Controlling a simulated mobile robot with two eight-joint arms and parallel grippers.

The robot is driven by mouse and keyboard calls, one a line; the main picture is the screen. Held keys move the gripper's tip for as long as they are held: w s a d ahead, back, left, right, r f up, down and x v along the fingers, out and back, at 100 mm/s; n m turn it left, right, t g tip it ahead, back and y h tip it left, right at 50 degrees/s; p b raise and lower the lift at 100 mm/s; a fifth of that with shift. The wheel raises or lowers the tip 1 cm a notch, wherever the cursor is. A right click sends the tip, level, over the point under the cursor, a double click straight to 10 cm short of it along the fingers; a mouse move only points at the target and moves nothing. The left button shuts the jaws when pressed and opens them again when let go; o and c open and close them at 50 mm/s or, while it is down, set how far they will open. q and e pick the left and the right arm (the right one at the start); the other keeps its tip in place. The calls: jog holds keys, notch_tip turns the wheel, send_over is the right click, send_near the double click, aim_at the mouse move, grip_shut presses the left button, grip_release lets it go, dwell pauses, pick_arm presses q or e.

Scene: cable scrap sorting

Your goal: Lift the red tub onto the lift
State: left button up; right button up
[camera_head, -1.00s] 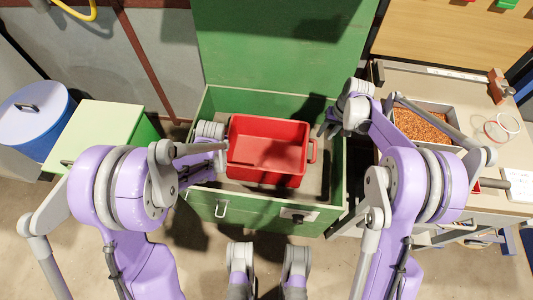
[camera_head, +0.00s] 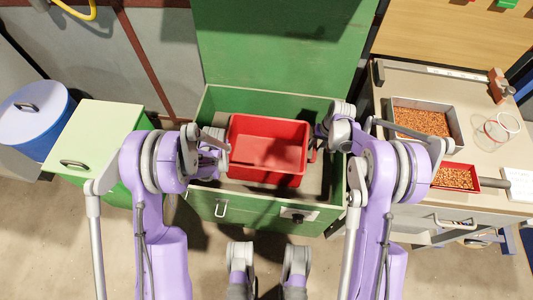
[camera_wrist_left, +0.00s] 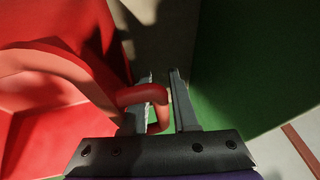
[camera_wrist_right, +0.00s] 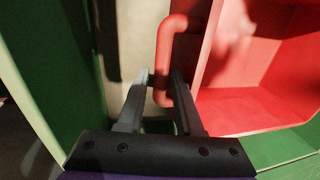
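The red tub (camera_head: 268,150) stands upright and looks empty, inside the open green box (camera_head: 265,212). It has a loop handle at each end. My left gripper (camera_head: 222,147) is at the tub's left end. In the left wrist view its fingers (camera_wrist_left: 164,85) are apart, with the red left handle (camera_wrist_left: 158,96) between them and a gap to one finger. My right gripper (camera_head: 318,142) is at the right end. In the right wrist view its fingers (camera_wrist_right: 161,85) are apart around the right handle (camera_wrist_right: 164,60), close to it. I see no lift that I can identify.
The box's raised green lid (camera_head: 280,45) stands behind the tub. At left are a light green cabinet (camera_head: 105,130) and a blue drum (camera_head: 40,135). At right a workbench (camera_head: 480,130) holds a grey tray (camera_head: 455,125) and a small red tray (camera_head: 477,182), both with copper-coloured bits.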

pick_arm(q)
jog(key=shift+w+f, duration=0.1)
jog(key=shift+f, duration=0.1)
pick_arm(e)
jog(key=shift+f, duration=0.25)
pick_arm(q)
jog(key=c, duration=0.4)
pick_arm(e)
jog(key=c, duration=0.4)
pick_arm(q)
grip_shut()
pick_arm(e)
grip_shut()
